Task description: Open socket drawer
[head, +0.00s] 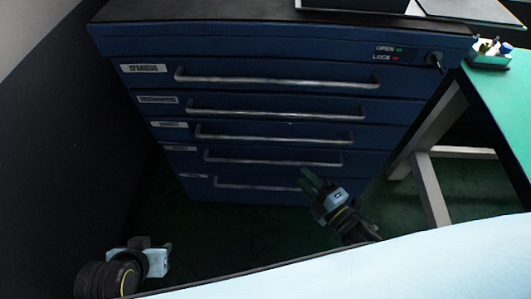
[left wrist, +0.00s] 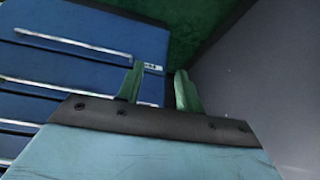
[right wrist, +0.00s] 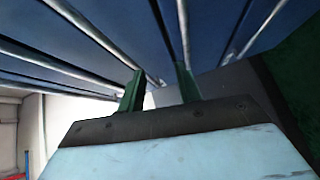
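The blue tool cabinet (head: 290,55) has several closed drawers, each with a long metal bar handle and a small label at the left. The labels are too small to read surely, so I cannot tell which drawer is the socket drawer. My right gripper (head: 309,180) is in front of the lowest drawers, near the right end of the lowest handle (head: 255,185). In the right wrist view its fingers (right wrist: 160,85) are apart, with bar handles beyond them. My left gripper (head: 150,258) is low at the left, away from the cabinet; its fingers (left wrist: 157,85) are apart and empty.
A key lock (head: 435,59) with OPEN and LOCK marks is at the cabinet's top right. A green-topped bench (head: 505,105) with pale legs stands at the right. A dark wall (head: 60,150) is at the left. Dark green floor (head: 230,230) lies in front of the cabinet.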

